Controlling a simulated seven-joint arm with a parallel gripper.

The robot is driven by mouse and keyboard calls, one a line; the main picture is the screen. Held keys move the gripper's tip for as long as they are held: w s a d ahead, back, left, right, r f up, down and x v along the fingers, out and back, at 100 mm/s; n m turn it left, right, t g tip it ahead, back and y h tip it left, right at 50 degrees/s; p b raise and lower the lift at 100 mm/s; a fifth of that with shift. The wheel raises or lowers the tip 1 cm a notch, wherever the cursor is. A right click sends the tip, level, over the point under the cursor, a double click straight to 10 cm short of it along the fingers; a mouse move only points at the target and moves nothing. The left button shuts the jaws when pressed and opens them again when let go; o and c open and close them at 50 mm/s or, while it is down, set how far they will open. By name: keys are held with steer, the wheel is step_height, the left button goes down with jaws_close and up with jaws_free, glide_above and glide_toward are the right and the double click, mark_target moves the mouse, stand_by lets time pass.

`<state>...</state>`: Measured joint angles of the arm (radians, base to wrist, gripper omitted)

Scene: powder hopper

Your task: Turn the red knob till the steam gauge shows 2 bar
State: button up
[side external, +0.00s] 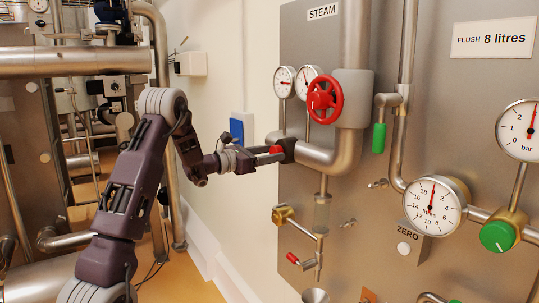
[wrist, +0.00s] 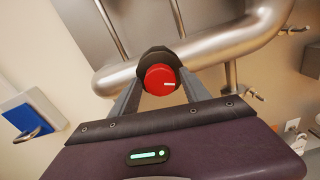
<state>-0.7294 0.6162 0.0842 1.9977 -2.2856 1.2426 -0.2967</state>
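The red knob (wrist: 160,79) sits between my gripper's two fingertips (wrist: 160,84) in the wrist view, in front of a steel pipe. Its white mark points right. Its dark collar fills most of the gap; I cannot tell whether the fingers press on it. In the side view my gripper (side external: 270,157) reaches the panel's left edge, with red of the knob (side external: 276,149) at its tip. Two small white gauges, left (side external: 284,81) and right (side external: 306,77), hang under the STEAM sign (side external: 322,12). Their numbers are too small to read, and the handwheel partly covers the right one.
A red handwheel (side external: 325,99) stands out just above and right of my gripper. A thick steel pipe (side external: 325,157) bends close by. Further right are a green-handled valve (side external: 379,137), a litre gauge (side external: 435,206), a bar gauge (side external: 520,130) and a green knob (side external: 497,236).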

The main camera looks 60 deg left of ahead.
steer(key=c, duration=1)
steer(key=m, duration=0.4)
steer(key=shift+m, duration=0.3)
steer(key=o, duration=1.3)
steer(key=shift+o, duration=0.2)
steer(key=s, duration=0.7)
